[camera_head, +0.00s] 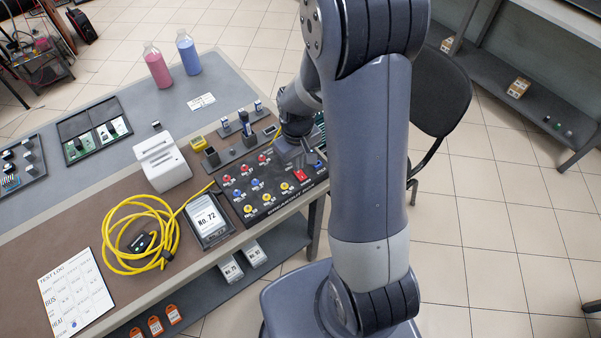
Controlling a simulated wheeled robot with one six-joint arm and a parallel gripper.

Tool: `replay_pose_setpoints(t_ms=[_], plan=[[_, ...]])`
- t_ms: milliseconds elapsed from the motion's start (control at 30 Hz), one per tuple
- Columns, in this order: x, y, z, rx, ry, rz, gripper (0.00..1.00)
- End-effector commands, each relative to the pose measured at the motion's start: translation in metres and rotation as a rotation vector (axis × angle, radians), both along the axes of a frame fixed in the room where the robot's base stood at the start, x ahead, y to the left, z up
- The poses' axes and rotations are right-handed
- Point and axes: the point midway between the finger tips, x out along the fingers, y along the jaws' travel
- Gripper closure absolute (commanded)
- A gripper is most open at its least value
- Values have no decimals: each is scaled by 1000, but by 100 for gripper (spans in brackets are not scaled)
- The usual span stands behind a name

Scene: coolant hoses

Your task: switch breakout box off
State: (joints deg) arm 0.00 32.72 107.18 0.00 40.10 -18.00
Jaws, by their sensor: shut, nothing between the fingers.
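The breakout box (266,208) is a black panel near the right front edge of the bench. It carries rows of red, blue and yellow round sockets. A red rocker switch (300,175) sits toward its right end; its position is too small to read. My gripper (300,158) is at the box's back right part, just behind the red switch, pointing down. It is shut and empty. The fingertips are small and partly dark against the box, so I cannot tell whether they touch it. My arm hides the area to the right of the box.
A white device (161,162), a yellow device (198,143) and small upright parts stand behind. Pink (157,68) and blue (188,54) bottles stand farther back.

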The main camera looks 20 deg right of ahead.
Motion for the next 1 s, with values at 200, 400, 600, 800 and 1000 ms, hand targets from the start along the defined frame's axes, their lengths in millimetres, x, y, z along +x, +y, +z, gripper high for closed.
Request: replay_pose_setpoints(t_ms=[200, 400, 600, 800, 1000], plan=[[0, 0, -4, 0, 0, 0, 100], [0, 0, -7, 0, 0, 0, 100], [0, 0, -10, 0, 0, 0, 100], [0, 0, -13, 0, 0, 0, 100], [0, 0, -16, 0, 0, 0, 100]])
